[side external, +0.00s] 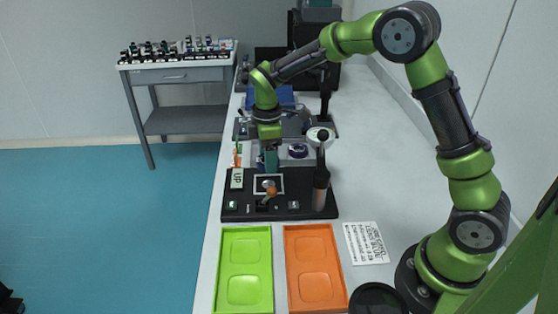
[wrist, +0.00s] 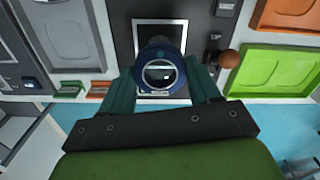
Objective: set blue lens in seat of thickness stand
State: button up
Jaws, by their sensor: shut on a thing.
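The blue lens (wrist: 160,72) is a round dark blue ring with clear glass. In the wrist view it sits between the two teal fingers of my gripper (wrist: 162,88), which is shut on it. The thickness stand (side external: 285,208) is a black base with a dark upright column on its right and a white-edged square (side external: 268,176) on top. My gripper (side external: 270,168) points down over this square in the side view. In the wrist view the lens covers part of the white-edged square (wrist: 138,38). Whether the lens touches the stand I cannot tell.
An orange ball knob (side external: 272,191) stands close in front of the square. A green tray (side external: 244,228) and an orange tray (side external: 307,226) lie in front of the stand, with a printed sheet (side external: 366,243) to the right. A purplish round part (side external: 298,151) lies behind the stand.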

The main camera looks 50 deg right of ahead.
aim_at(269, 184)
jog(key=shift+f, duration=3.1)
jog(key=shift+f, duration=0.1)
jog(key=o, duration=1.1)
